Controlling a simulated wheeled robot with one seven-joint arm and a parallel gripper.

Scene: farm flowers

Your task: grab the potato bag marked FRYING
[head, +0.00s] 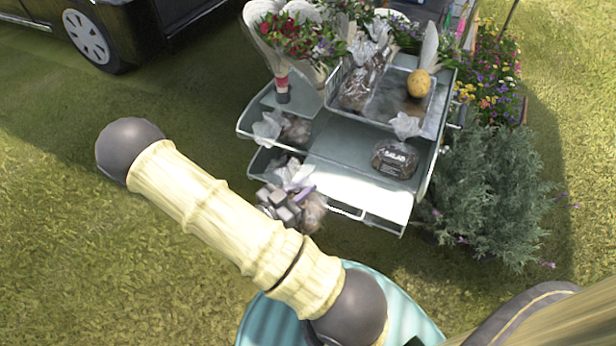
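A potato bag (395,160) with a dark label, which seems to read SALAD, lies on the right of the cart's middle shelf. I see no legible FRYING label. Another bag (356,88) of brown produce is in the grey crate at the top. A further bag (294,130) sits on the left of the cart, its front partly hidden by clear wrapping. My gripper is not in view; only links of my arm cross the lower left.
The grey cart (340,142) has several tiers. Wrapped items (290,205) fill its lower left. A bouquet (290,38) stands behind left. A bush (492,195) stands close on the right. Grass at left is open.

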